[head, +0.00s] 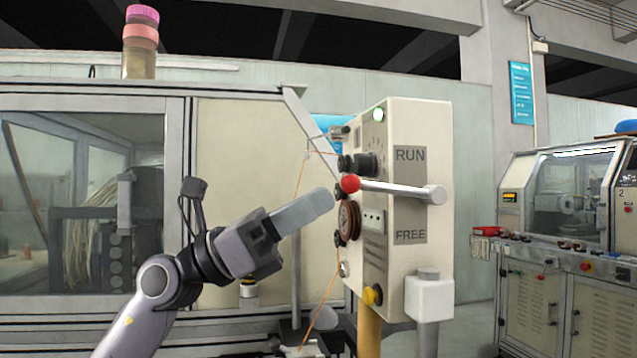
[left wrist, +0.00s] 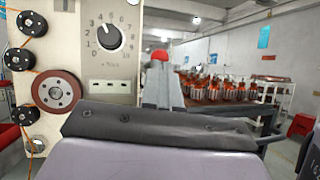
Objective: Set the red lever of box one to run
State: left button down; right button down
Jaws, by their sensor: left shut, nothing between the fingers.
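The cream control box (head: 405,260) carries the words RUN above and FREE below on its side. Its lever (head: 395,188) lies nearly level between the two words, pivoting at the right, with a red ball (head: 349,183) at its left end. My left gripper (head: 325,200) is shut and empty, with its tip just left of and slightly below the red ball; I cannot tell whether they touch. In the left wrist view the red ball (left wrist: 159,55) shows beyond the shut fingers (left wrist: 160,125), right of the box front (left wrist: 70,55). My right gripper is out of view.
The box front has a black dial (left wrist: 108,36), a brown wheel (left wrist: 56,92) and small rollers with orange wire. A glazed machine cabinet (head: 80,200) stands behind my arm. Another machine (head: 565,200) stands at the right.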

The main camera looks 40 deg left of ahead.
pick_arm(q)
jog(key=shift+w+d+r, duration=0.3)
jog(key=shift+d, duration=0.1)
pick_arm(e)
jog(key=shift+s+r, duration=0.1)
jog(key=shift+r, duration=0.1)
